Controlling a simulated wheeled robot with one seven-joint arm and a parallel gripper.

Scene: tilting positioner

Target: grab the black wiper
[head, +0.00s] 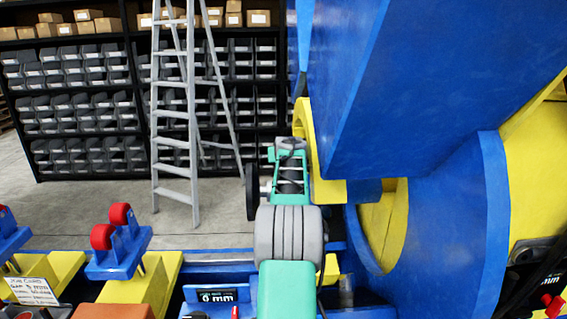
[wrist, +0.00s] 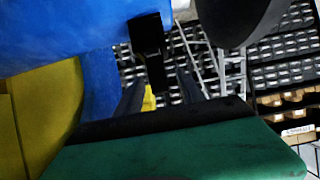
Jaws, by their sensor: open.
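A black piece (wrist: 149,38), which looks like the wiper, shows at the top middle of the wrist view. It has a wide block on top and a narrower part reaching down. It lies beside a large blue surface (wrist: 70,30). My gripper (wrist: 160,94) is open, with dark fingers either side of the narrow part's lower end as seen in the picture. I cannot tell how far beyond the fingertips the piece is, and no contact shows. In the head view my gripper (head: 290,146) is at the far end of my green and grey arm; I cannot make out the wiper there.
The big blue positioner body (head: 430,80) and its yellow ring (head: 384,228) fill the right, close to my arm. A yellow bracket (head: 322,165) is beside my wrist. A dark round part (wrist: 240,18) overhangs in the wrist view. A ladder (head: 175,120) and shelves stand behind.

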